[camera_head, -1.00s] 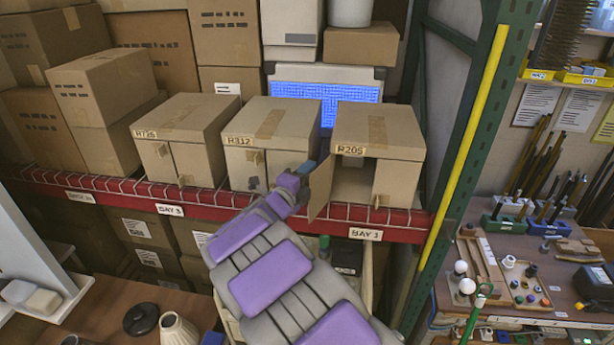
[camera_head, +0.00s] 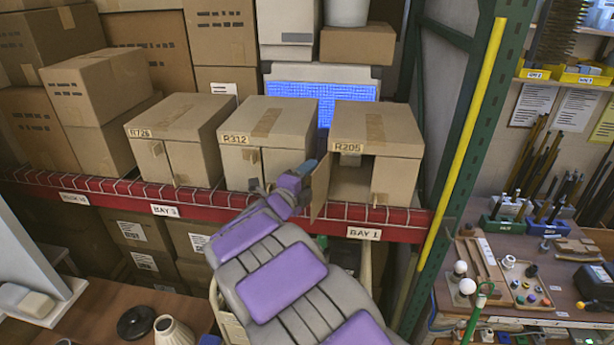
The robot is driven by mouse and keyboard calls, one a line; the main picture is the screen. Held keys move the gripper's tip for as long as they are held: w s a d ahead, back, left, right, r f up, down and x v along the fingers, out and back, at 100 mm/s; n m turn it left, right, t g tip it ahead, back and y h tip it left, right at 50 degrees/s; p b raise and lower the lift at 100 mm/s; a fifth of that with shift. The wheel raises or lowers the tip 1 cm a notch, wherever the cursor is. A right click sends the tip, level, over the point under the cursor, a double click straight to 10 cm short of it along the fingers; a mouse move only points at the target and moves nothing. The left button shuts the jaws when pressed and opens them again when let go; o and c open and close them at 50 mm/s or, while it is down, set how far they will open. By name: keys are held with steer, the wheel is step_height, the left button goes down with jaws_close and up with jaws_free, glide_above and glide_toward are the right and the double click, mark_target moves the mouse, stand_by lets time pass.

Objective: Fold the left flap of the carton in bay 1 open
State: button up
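The carton in bay 1 (camera_head: 393,178), labelled R205, stands at the right end of the red shelf. Its left flap (camera_head: 320,188) is swung outward from the front, and a dark opening shows beside it. Its right flap looks closed. My gripper (camera_head: 306,170) is at the left side of that left flap, in front of the gap between cartons R312 and R205. The fingertips are small and partly hidden behind the flap and my arm, so their opening does not show. I cannot tell whether they touch the flap.
Carton R312 (camera_head: 276,137) stands close to the left of my gripper, and carton R726 (camera_head: 186,144) beyond it. The red shelf edge (camera_head: 395,228) runs below. A green rack post (camera_head: 470,150) with a yellow strip stands to the right.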

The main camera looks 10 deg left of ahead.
steer(key=shift+o, duration=0.7)
steer(key=shift+a, duration=0.1)
steer(key=shift+r, duration=0.1)
steer(key=b+v, duration=0.1)
steer(key=v, duration=1.6)
steer(key=shift+s, duration=0.15)
